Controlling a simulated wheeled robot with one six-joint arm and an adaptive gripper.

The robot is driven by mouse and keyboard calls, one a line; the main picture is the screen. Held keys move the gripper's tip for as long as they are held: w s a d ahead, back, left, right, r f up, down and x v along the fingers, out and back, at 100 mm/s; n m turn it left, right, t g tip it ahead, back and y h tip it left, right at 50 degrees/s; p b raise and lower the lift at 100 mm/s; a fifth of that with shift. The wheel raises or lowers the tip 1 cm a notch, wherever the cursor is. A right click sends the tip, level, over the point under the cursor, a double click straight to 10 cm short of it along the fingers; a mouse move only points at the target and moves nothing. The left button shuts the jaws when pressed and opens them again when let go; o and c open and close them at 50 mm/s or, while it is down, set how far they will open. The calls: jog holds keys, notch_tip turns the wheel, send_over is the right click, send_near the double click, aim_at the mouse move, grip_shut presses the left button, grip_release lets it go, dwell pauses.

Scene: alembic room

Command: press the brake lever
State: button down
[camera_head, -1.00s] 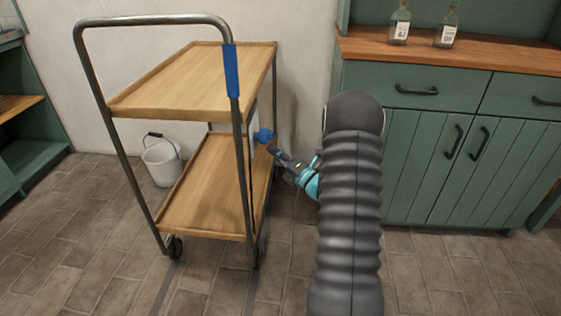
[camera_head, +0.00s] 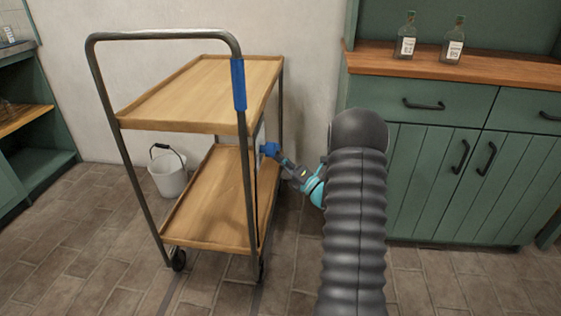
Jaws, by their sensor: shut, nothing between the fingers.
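A two-deck trolley with wooden trays (camera_head: 195,90) and a grey tube frame stands left of my arm. A blue piece (camera_head: 269,149), which looks like the brake lever's end, sticks out at the trolley's right side between the two decks. My gripper (camera_head: 280,159) is shut and empty, with its dark tip at the blue piece from the lower right. I cannot tell whether they touch. The rest of the lever is mostly hidden behind the frame post. A blue sleeve (camera_head: 238,84) wraps the upper part of that post.
A green cabinet (camera_head: 440,165) with a wooden top and two bottles (camera_head: 406,38) stands right of my arm. A white bucket (camera_head: 168,175) sits on the floor behind the trolley. Bare floor (camera_head: 90,240) lies left of the trolley.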

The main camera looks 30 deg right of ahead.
jog(key=shift+w+d, duration=0.1)
jog(key=shift+w, duration=0.05)
jog(key=shift+w+d+r+n+y+b, duration=0.1)
jog(key=shift+w+d+r+n, duration=0.15)
jog(key=shift+r, duration=0.2)
jog(key=shift+w+d+r+n+y+b, duration=0.1)
jog(key=shift+w+r+n, duration=0.05)
jog(key=shift+w+r, duration=0.2)
jog(key=shift+w+d+r+n+y+b, duration=0.1)
jog(key=shift+w+d+r+n, duration=0.1)
jog(key=shift+r, duration=0.3)
notch_tip(320, 180, up, 6)
jog(key=n+y, duration=0.3)
jog(key=n, duration=0.1)
send_over(279, 147)
jog(key=d, duration=0.1)
jog(key=shift+w+f+t+p, duration=0.15)
jog(key=shift+t+p, duration=0.15)
jog(key=shift+p, duration=0.05)
